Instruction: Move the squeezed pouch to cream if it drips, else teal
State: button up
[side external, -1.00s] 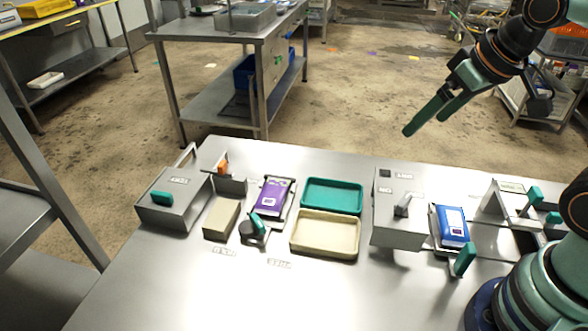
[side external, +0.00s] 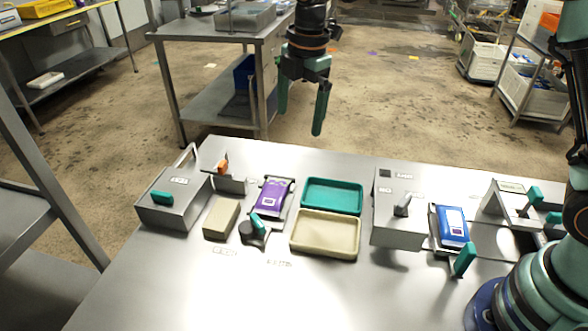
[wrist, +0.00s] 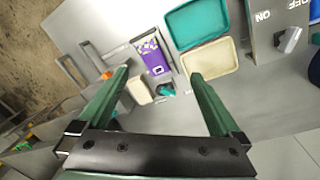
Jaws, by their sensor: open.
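My gripper (side external: 302,103) is open and empty, high above the back of the steel table. A purple pouch (side external: 272,195) lies in a metal frame with a teal-handled lever at its front; it also shows in the wrist view (wrist: 154,58) between my fingers. A blue pouch (side external: 452,226) lies in another frame to the right. The teal tray (side external: 332,196) and the cream tray (side external: 325,233) sit side by side in the middle, both empty. I cannot see any drip on either pouch.
A grey switch box (side external: 398,225) with a lever stands right of the trays. A metal box with a teal handle (side external: 162,197) and a beige block (side external: 221,218) stand on the left. A bracket with an orange handle (side external: 223,167) is behind the block. The table's front is clear.

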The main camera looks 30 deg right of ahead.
aim_at(273, 191)
jog(key=a+f+n, duration=0.1)
jog(key=f+n, duration=0.1)
jog(key=f, duration=0.4)
jog(key=w+a+f+n+g, duration=0.1)
jog(key=a+f+n, duration=0.1)
jog(key=f, duration=0.5)
jog(key=w+a+f+n, duration=0.1)
jog(key=a+f+n, duration=0.1)
jog(key=f, duration=0.4)
jog(key=shift+w+a+f, duration=0.15)
jog(key=shift+w+a, duration=0.05)
jog(key=shift+w, duration=0.05)
jog(key=c, duration=1.5)
